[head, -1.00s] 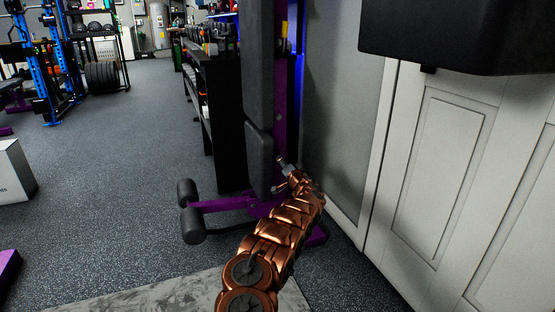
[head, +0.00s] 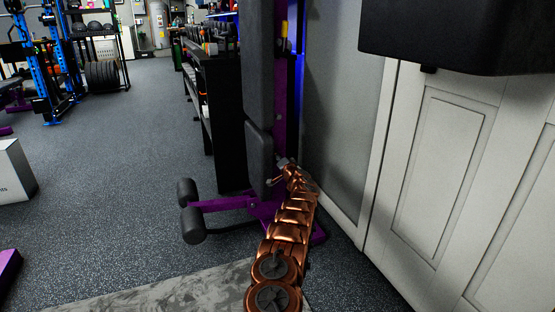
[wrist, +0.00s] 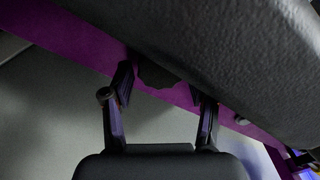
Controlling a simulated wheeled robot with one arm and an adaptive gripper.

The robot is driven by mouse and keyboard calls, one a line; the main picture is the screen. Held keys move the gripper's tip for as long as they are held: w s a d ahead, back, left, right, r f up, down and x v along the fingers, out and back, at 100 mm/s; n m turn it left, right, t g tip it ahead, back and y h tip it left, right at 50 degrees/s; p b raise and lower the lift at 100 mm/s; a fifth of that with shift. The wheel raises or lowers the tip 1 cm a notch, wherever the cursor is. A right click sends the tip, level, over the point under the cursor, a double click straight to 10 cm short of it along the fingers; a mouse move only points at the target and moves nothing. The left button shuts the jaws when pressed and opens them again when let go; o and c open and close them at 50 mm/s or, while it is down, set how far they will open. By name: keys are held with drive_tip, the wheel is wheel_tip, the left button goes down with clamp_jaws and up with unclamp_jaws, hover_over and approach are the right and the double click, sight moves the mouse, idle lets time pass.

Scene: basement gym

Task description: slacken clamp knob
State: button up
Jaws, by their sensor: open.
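The clamp knob (wrist: 156,74) is a dark, rounded piece on the purple frame (wrist: 72,40), beside a black pad (wrist: 235,50) that overhangs it in the wrist view. My gripper (wrist: 167,90) is open, with one finger on each side of the knob. The knob sits at or just beyond the fingertips, and I cannot tell whether they touch it. In the head view my gripper (head: 276,172) is beside the lower black pad (head: 259,150) of the purple bench (head: 281,100). The knob cannot be made out there.
The bench's black foot rollers (head: 190,208) stick out at left. A dark shelf (head: 222,110) stands behind the bench. A grey wall (head: 335,100) and white door (head: 440,170) are close on the right. Open floor (head: 110,170) lies to the left.

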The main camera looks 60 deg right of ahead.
drive_tip(key=shift+w+d, duration=0.15)
drive_tip(key=shift+w, duration=0.05)
drive_tip(key=shift+c, duration=0.2)
drive_tip(key=c, duration=0.9)
